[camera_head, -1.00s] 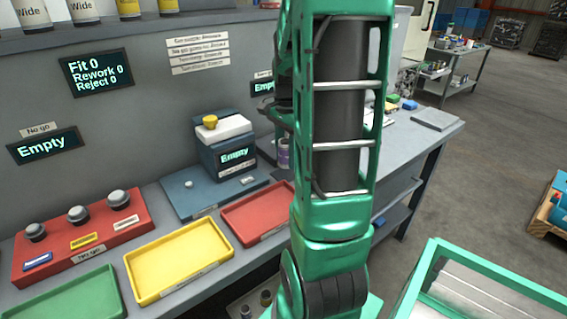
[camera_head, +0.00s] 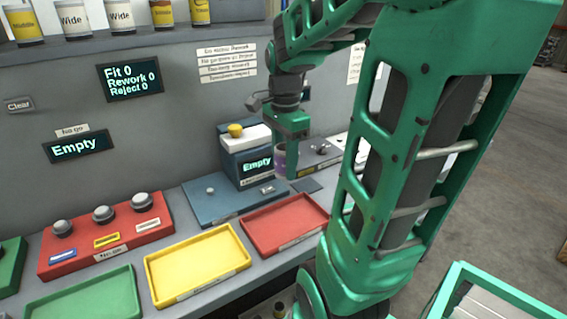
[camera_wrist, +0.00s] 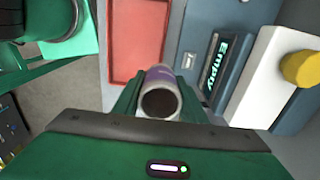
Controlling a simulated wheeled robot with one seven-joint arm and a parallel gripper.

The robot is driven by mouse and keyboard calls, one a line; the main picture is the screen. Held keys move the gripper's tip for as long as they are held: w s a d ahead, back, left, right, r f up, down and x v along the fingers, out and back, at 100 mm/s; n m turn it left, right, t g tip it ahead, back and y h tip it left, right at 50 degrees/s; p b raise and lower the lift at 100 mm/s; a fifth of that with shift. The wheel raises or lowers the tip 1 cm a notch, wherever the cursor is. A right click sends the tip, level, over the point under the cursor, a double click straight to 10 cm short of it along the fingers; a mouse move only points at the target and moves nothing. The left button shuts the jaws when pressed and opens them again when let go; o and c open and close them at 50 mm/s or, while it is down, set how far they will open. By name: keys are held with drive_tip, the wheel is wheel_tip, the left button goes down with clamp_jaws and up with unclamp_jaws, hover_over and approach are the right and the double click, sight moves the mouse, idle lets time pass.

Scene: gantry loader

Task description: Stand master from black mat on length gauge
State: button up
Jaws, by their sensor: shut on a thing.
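The master (camera_wrist: 163,78) is a cylinder with a purple band and a pale rim around a dark end. In the wrist view it lies between the fingers of my gripper (camera_wrist: 160,98), which is shut on it. In the head view my gripper (camera_head: 286,168) is just right of the length gauge (camera_head: 243,150), and the master (camera_head: 279,161) shows partly behind it. The gauge is a dark blue block with a white top, yellow knob and a display reading "Empty".
A blue plate (camera_head: 199,208) lies before the gauge. Red (camera_head: 262,240), yellow (camera_head: 160,291) and green (camera_head: 58,315) trays line the bench front. A red block with several grey knobs (camera_head: 58,268) is at left. My arm covers the bench's right part.

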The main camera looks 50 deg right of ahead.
sight(284, 146)
drive_tip(key=shift+r, duration=0.1)
drive_tip(key=shift+r, duration=2.15)
